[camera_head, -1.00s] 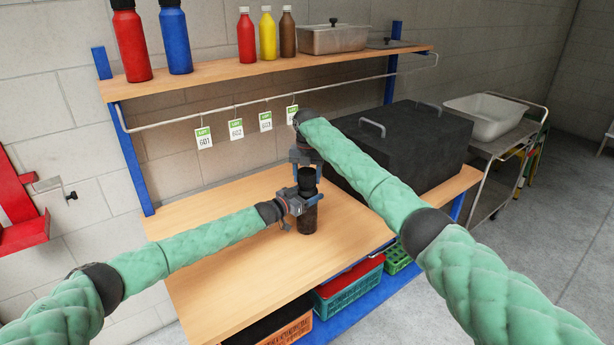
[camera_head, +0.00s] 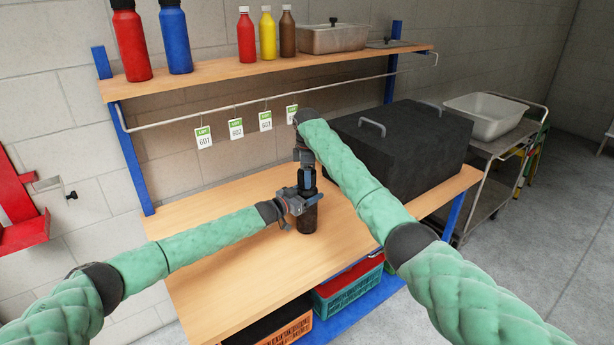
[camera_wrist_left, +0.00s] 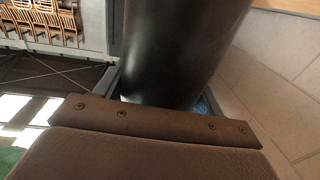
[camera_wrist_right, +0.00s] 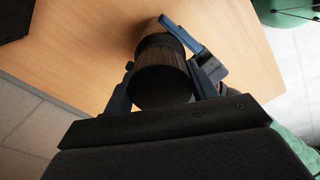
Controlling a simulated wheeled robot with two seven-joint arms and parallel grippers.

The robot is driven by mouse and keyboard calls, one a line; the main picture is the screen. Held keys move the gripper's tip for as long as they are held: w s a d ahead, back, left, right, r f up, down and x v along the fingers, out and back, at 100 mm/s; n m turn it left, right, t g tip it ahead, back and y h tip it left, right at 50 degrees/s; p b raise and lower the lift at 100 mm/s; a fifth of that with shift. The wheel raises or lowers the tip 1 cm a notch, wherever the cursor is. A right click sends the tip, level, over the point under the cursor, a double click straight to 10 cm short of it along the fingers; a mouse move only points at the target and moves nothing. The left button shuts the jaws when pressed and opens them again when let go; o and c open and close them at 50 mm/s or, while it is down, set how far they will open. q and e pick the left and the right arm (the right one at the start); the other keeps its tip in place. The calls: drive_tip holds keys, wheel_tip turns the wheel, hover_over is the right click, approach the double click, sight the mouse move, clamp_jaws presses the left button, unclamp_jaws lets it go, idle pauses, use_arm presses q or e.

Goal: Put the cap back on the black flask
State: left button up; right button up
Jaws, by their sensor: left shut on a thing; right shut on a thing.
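The black flask (camera_head: 306,222) stands upright on the wooden bench top. My left gripper (camera_head: 298,202) is shut around its upper body from the left, and the dark flask wall (camera_wrist_left: 180,45) fills the left wrist view. My right gripper (camera_head: 306,174) points down from above and is shut on the black cap (camera_wrist_right: 163,82). In the right wrist view the cap is between the two fingers, in line with the flask below. The fingers hide the join, so I cannot tell whether the cap is seated.
The bench top (camera_head: 225,270) is clear in front and to the left. A large black box (camera_head: 400,150) stands at its right end. Above are a rail with price tags (camera_head: 236,128) and a shelf (camera_head: 200,86) with several bottles. Crates (camera_head: 348,290) sit below.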

drive_tip(key=m, duration=0.6)
drive_tip(key=shift+a, duration=0.1)
drive_tip(key=m, duration=1.2)
drive_tip(key=shift+m, duration=0.4)
drive_tip(key=m, duration=0.4)
drive_tip(key=shift+m, duration=0.4)
drive_tip(key=m, duration=0.4)
drive_tip(key=shift+w+m, duration=0.1)
drive_tip(key=shift+m, duration=0.3)
drive_tip(key=m, duration=1.2)
drive_tip(key=shift+m, duration=0.3)
drive_tip(key=m, duration=0.5)
drive_tip(key=shift+d, duration=0.2)
drive_tip(key=o, duration=1.1)
drive_tip(key=shift+o, duration=0.3)
drive_tip(key=shift+f, duration=0.1)
